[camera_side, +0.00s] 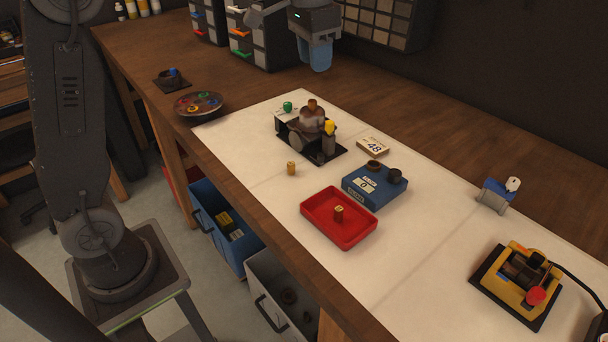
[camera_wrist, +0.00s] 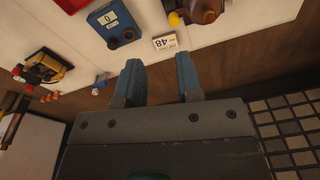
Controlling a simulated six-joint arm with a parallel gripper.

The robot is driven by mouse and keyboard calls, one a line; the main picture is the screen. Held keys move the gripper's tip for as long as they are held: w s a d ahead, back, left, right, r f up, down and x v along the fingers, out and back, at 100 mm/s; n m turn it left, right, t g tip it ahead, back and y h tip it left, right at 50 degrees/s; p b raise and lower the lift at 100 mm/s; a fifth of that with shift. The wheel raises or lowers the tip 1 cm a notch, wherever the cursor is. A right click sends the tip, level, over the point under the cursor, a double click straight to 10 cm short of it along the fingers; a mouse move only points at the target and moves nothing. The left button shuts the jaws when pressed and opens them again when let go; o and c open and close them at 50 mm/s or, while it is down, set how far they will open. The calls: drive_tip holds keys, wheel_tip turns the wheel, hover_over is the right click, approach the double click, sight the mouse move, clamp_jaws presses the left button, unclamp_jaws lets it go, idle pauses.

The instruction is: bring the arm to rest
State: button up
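My gripper (camera_side: 318,62) hangs over the back of the wooden bench at the top of the side view, fingers pointing down. It is clear of the bench things. In the wrist view my gripper (camera_wrist: 159,68) shows two blue fingers well apart, with nothing held between them. Part of my arm's upper links is cut off by the top of the side view.
The pale mat holds a red tray (camera_side: 318,228) with a small brass piece, a blue scale (camera_side: 374,190), a "48" card (camera_side: 373,147), a small machine (camera_side: 310,135) and a yellow machine (camera_side: 515,278). Drawer units (camera_side: 262,45) stand left of the gripper.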

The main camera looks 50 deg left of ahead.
drive_tip(key=s+d+f+n+t, duration=0.1)
drive_tip(key=s+f+t, duration=0.1)
drive_tip(key=s, duration=0.9)
drive_tip(key=s+d+f+n+t, duration=0.1)
drive_tip(key=s+f, duration=0.4)
drive_tip(key=s, duration=0.7)
drive_tip(key=shift+s+d+f+t, duration=0.3)
drive_tip(key=shift+d+t, duration=0.3)
drive_tip(key=shift+t, duration=0.1)
